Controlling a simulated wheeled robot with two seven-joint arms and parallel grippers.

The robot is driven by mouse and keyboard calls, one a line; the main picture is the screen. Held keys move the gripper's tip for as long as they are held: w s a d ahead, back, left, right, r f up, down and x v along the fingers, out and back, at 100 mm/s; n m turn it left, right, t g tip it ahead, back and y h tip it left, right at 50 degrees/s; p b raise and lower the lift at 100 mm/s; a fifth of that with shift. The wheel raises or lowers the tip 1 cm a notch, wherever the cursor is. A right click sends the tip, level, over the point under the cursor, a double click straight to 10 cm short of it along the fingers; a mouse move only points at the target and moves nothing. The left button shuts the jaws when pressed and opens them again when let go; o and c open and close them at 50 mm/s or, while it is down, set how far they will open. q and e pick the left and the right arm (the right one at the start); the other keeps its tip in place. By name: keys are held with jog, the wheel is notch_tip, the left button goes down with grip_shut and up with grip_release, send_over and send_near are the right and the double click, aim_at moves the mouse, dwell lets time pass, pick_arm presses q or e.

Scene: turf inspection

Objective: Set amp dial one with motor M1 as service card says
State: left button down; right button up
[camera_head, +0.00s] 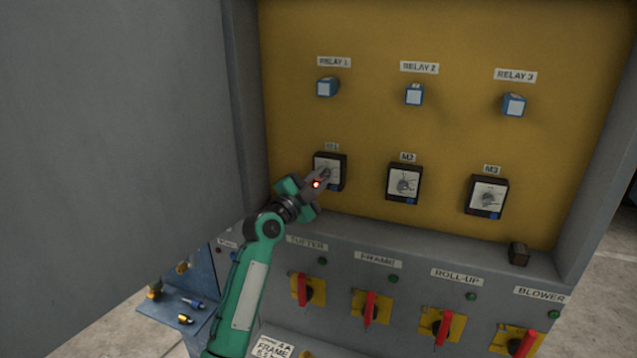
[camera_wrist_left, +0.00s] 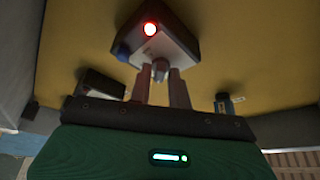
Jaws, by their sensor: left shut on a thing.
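The M1 amp dial (camera_head: 332,160) is a black box with a pale face on the yellow panel, left of the M2 dial (camera_head: 404,184) and the M3 dial (camera_head: 488,197). My left gripper (camera_head: 321,178) is at its face, shut on its small grey knob. In the left wrist view, my two fingers (camera_wrist_left: 161,80) close around the knob under the M1 dial box (camera_wrist_left: 178,42). The knob's pointer and scale are too small and covered to read. A white card (camera_head: 270,346) reading FRAME shows at the bottom, partly cut off. My right gripper is not in view.
Blue relays (camera_head: 414,95) sit above the dials. A dark block (camera_head: 518,253) stands on the ledge at right. Red switch handles (camera_head: 369,307) stick out below. A blue tray (camera_head: 172,307) with small fittings is at lower left. A grey door (camera_head: 110,130) fills the left.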

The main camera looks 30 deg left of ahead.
pick_arm(q)
jog(key=n, duration=0.1)
jog(key=n+y+b, duration=0.1)
jog(key=n, duration=0.1)
jog(key=n+t, duration=0.1)
jog(key=n, duration=0.1)
jog(key=shift+d+f+y, duration=0.15)
jog(key=shift+f+y, duration=0.1)
jog(key=shift+y, duration=0.15)
jog(key=n+y, duration=0.1)
jog(key=n, duration=0.1)
jog(key=n+y, duration=0.1)
jog(key=n, duration=0.2)
jog(key=shift+w+d+y+p, duration=0.1)
jog(key=shift+y+p, duration=0.2)
jog(key=shift+y, duration=0.1)
jog(key=n+y+p, duration=0.1)
jog(key=n+y, duration=0.1)
jog(key=n, duration=0.2)
jog(key=shift+d+n, duration=0.1)
jog(key=shift+n, duration=0.3)
jog(key=shift+n+y, duration=0.3)
jog(key=c, duration=1.5)
grip_release()
